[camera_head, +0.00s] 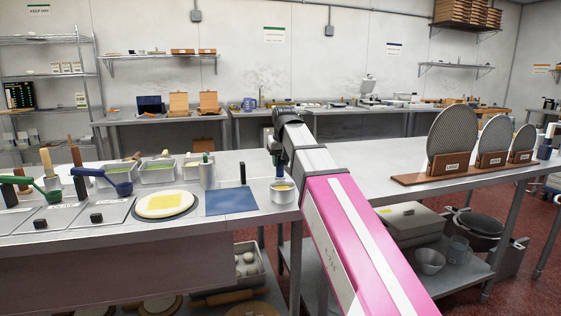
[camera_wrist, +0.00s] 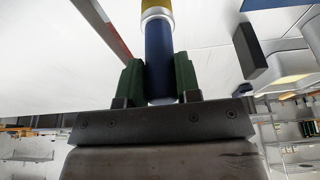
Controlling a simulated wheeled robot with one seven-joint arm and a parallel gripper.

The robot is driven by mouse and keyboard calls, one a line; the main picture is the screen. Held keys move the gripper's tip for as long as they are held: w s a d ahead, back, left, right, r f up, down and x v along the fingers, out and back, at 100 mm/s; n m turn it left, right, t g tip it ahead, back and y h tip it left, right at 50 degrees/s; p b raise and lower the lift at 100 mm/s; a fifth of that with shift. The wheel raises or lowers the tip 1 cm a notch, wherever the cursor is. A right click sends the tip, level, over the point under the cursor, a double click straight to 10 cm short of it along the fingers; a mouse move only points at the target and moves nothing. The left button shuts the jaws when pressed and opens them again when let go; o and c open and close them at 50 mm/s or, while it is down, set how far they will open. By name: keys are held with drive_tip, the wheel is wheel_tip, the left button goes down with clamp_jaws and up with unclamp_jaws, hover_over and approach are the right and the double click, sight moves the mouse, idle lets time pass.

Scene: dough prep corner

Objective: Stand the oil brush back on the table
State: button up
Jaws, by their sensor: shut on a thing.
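The oil brush (camera_wrist: 158,50) has a blue handle, a silver collar and a yellow end at the top edge of the wrist view. My gripper (camera_wrist: 158,85) is shut on the blue handle between its green finger pads.
A blue mat (camera_head: 231,201) lies left of the bowl, with a dark upright bar (camera_head: 243,173) behind it. The table right of my arm is clear up to the disc rack (camera_head: 425,179).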

drive_tip(key=o, duration=1)
drive_tip(key=shift+f, duration=0.1)
drive_tip(key=v, duration=1.2)
drive_tip(key=shift+a, duration=0.1)
